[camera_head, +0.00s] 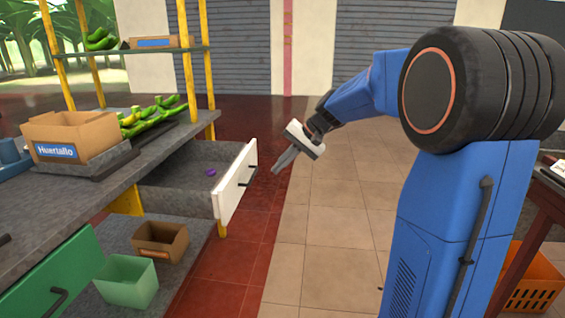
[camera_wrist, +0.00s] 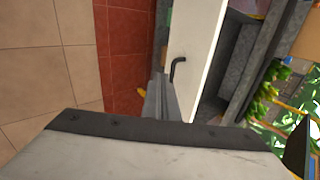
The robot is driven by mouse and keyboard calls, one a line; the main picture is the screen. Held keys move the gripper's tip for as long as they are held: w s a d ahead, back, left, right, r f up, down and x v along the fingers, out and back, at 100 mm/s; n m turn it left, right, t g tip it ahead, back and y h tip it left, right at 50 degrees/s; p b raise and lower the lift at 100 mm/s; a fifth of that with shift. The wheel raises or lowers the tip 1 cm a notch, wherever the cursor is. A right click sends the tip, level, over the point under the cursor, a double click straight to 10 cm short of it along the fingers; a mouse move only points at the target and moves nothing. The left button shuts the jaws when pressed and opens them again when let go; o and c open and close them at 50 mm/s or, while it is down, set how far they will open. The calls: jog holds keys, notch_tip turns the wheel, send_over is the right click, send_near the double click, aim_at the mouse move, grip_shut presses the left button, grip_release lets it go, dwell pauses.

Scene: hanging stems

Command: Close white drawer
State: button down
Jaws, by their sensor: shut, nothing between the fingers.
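The white drawer (camera_head: 236,182) stands pulled out from the grey counter at the left, with a black handle (camera_head: 247,178) on its front. A small purple object (camera_head: 211,172) lies inside it. My gripper (camera_head: 281,164) is shut and empty, a little to the right of the drawer front and apart from it in the head view. In the wrist view the shut fingers (camera_wrist: 157,98) point along the white drawer front (camera_wrist: 192,58), just left of its black handle (camera_wrist: 177,68). I cannot tell in the wrist view how near the fingertips are.
A cardboard box (camera_head: 72,139) and green bananas (camera_head: 152,117) stand on the counter. A green drawer (camera_head: 55,275) is at the lower left, near a brown bin (camera_head: 160,242) and a green bin (camera_head: 126,282). An orange crate (camera_head: 530,280) stands at the right. Tiled floor lies open between.

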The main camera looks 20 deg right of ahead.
jog(key=w+a+f, duration=0.4)
jog(key=a+f, duration=0.1)
jog(key=a, duration=0.1)
jog(key=shift+a+f, duration=0.15)
jog(key=shift+f, duration=0.1)
dwell(0.3)
jog(key=w+a, duration=0.4)
jog(key=a, duration=0.4)
jog(key=w+a, duration=0.5)
jog(key=a, duration=0.2)
jog(key=w+a, duration=0.4)
jog(key=a, duration=0.4)
jog(key=shift+w+a, duration=0.35)
